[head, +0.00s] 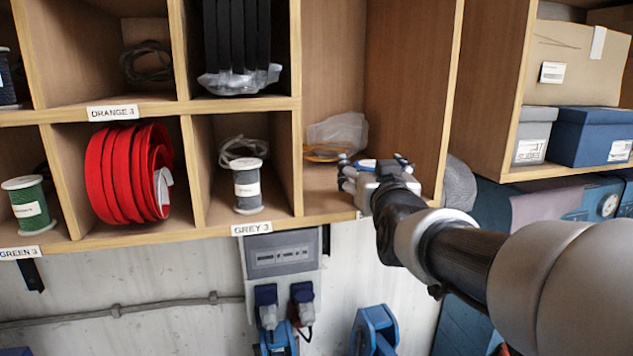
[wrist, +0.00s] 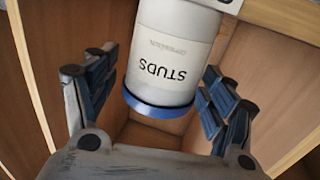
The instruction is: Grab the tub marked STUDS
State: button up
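The tub marked STUDS (wrist: 178,45) is white with a blue lid. In the wrist view it appears upside down at the top centre, with its label facing the camera. My gripper (wrist: 155,80) is open, with a finger on each side of the tub and a visible gap on both sides. In the head view my gripper (head: 376,165) reaches into the shelf compartment right of the grey spool. A bit of blue (head: 364,163) shows between the fingers there, probably the lid; my gripper hides the rest.
A clear plastic bag (head: 338,130) lies behind my gripper in the same compartment. Wooden dividers (head: 415,85) stand close on either side. The compartment to the left holds a grey spool (head: 247,187). Boxes (head: 591,137) sit on the right shelf.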

jog(key=shift+w, duration=0.1)
jog(key=shift+c, duration=1.3)
jog(key=c, duration=0.9)
jog(key=shift+o, duration=0.2)
